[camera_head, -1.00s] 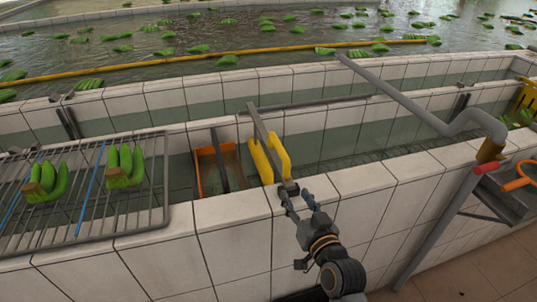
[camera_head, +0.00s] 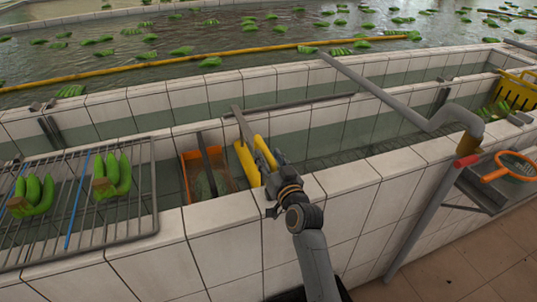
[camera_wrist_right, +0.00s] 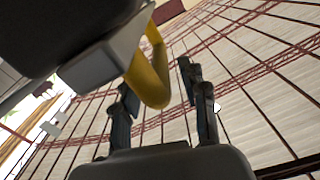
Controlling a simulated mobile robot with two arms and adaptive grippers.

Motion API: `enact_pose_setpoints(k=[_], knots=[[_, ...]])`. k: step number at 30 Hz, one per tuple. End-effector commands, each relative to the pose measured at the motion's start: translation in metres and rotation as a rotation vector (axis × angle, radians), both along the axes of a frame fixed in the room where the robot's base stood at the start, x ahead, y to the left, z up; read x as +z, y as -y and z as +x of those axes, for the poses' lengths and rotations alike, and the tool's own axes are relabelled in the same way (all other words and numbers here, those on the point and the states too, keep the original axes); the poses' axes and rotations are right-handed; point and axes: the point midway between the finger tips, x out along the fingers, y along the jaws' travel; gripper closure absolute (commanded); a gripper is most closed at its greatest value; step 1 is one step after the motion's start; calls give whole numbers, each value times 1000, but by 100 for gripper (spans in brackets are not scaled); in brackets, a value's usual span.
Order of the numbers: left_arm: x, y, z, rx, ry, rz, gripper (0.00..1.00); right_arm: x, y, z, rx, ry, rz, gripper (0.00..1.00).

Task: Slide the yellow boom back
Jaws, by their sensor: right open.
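In the right wrist view, a yellow curved end (camera_wrist_right: 152,75) with a grey block shows between and above the open fingers (camera_wrist_right: 163,100). I cannot tell whether they touch it. A long yellow boom (camera_head: 190,60) floats across the far pool. My left gripper is not in view.
A wire rack (camera_head: 120,238) with two green banana bunches (camera_head: 112,175) sits at the left. An orange bin (camera_head: 188,180) is left of the boom. A grey pipe (camera_head: 385,92) crosses the trough at the right. Tiled walls (camera_head: 225,212) edge the water.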

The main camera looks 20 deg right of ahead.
Motion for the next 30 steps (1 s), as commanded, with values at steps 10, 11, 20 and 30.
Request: enact_pose_setpoints(k=[10,11,20,30], knots=[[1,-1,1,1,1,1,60,0,0,8,0,0,0,57],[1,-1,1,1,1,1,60,0,0,8,0,0,0,57],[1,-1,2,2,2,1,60,0,0,8,0,0,0,100],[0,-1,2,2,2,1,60,-1,6,8,-1,0,-3,100]])
